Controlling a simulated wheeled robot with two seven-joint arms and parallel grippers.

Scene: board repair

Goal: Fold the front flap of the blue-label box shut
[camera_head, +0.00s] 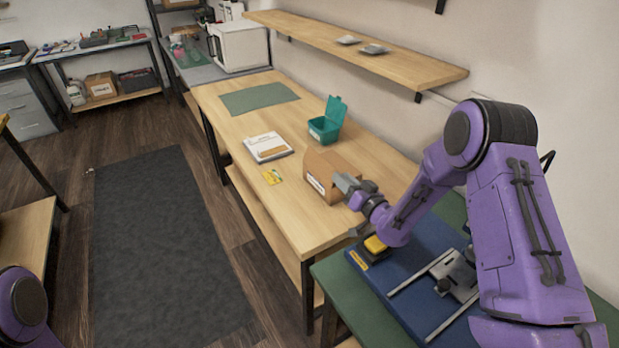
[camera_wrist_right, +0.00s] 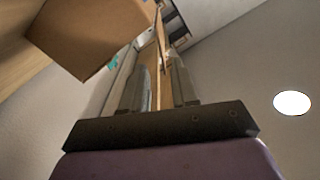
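A brown cardboard box (camera_head: 319,166) stands on the wooden workbench, with a pale label (camera_head: 315,184) on its front side. The label's colour is too small to tell. My right gripper (camera_head: 345,183) is beside the box's right end and hides part of it; I cannot tell whether they touch. In the right wrist view the box (camera_wrist_right: 88,32) is at upper left, outside the fingers. The right gripper's fingers (camera_wrist_right: 160,84) stand apart with no clear object held. The front flap's position is not clear. My left gripper is out of view.
On the workbench (camera_head: 235,105) are a white notepad-like item (camera_head: 267,147), a yellow card (camera_head: 272,176), an open teal container (camera_head: 326,128) and a green mat (camera_head: 259,98). A wooden shelf (camera_head: 360,52) is above. A blue mat with a yellow item (camera_head: 375,245) lies nearer.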

